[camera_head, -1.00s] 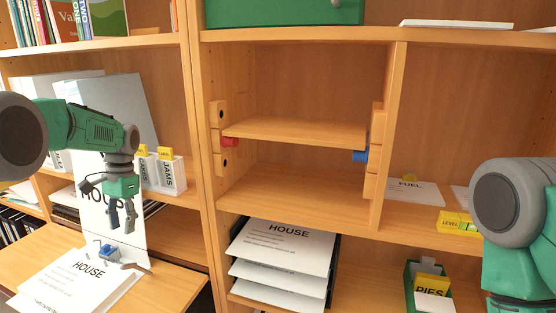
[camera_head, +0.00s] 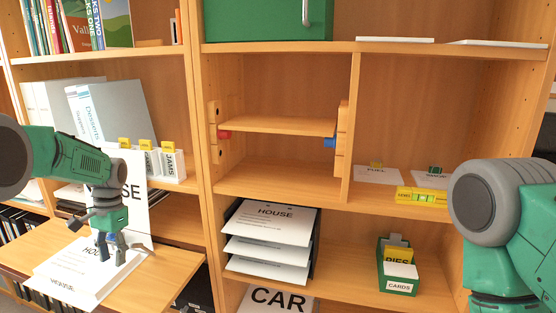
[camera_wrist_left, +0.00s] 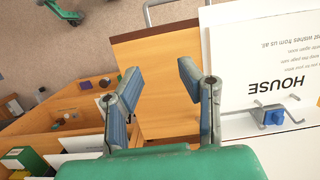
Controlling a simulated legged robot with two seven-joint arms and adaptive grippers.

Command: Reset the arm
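My left arm comes in from the left, and its green and grey gripper (camera_head: 110,246) hangs in front of an upright white sheet (camera_head: 132,190) lettered in black. In the left wrist view the two blue-grey fingers of this gripper (camera_wrist_left: 159,72) stand wide apart with nothing between them. A blue clip with grey wire arms (camera_wrist_left: 272,117) lies on the white HOUSE sheet (camera_wrist_left: 250,60), to the right of the fingers and apart from them. My right arm shows at the right edge; its gripper is out of view.
A wooden pull-out board (camera_head: 175,262) bears loose HOUSE papers (camera_head: 62,288). The bookcase has a small inner shelf (camera_head: 280,125), a paper rack (camera_head: 312,262), a green card box (camera_head: 398,277) and a yellow level (camera_head: 422,197). White JAMS holders (camera_head: 172,166) stand behind my left gripper.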

